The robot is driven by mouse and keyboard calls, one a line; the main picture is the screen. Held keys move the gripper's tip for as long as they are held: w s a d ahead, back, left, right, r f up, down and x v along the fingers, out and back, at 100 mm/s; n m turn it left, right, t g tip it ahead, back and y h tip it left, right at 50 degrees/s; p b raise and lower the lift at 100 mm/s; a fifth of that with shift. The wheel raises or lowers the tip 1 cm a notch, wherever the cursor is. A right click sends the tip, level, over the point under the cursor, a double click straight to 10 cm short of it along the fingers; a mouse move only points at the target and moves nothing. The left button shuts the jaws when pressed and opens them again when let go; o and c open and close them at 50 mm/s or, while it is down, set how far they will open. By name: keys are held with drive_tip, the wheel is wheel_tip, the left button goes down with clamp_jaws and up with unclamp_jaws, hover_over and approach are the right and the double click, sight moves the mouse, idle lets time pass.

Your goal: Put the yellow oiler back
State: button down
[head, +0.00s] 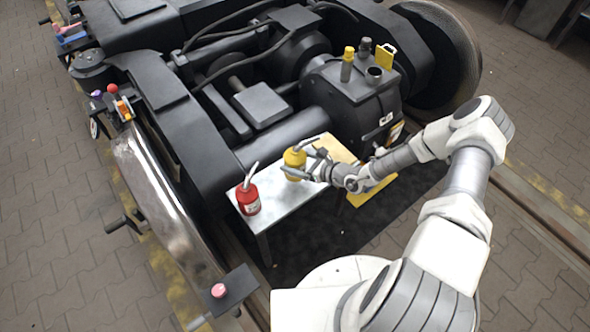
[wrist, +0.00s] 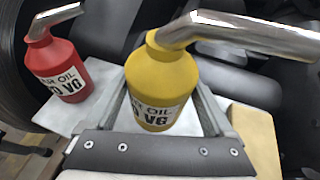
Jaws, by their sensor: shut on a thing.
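The yellow oiler (head: 295,160), with a bent metal spout, is upright at the metal table (head: 283,196). My gripper (head: 305,172) is shut on it from the right side. In the wrist view the yellow oiler (wrist: 163,85) stands between the two fingers of my gripper (wrist: 170,100), its label partly cut off by the palm. I cannot tell whether its base touches the table. A red oiler (head: 248,197) with a similar spout stands on the table to the left, apart from my gripper. The red oiler also shows at the left of the wrist view (wrist: 58,70).
The black bogie frame (head: 262,105) rises close behind the table. A yellow-topped bottle (head: 347,66) and other small items stand on the bogie's housing. A wooden board (head: 335,150) lies at the table's right. A small dark shelf with a pink item (head: 218,290) sits front left.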

drive_tip(key=shift+a+f+b, duration=0.1)
drive_tip(key=shift+f+b, duration=0.7)
drive_tip(key=shift+f, duration=1.2)
drive_tip(key=shift+f, duration=0.2)
unclamp_jaws()
drive_tip(key=shift+s, duration=0.1)
drive_tip(key=shift+r, duration=0.15)
drive_tip(key=p+v, duration=0.2)
drive_tip(key=v, duration=1)
drive_tip(key=shift+p, duration=0.3)
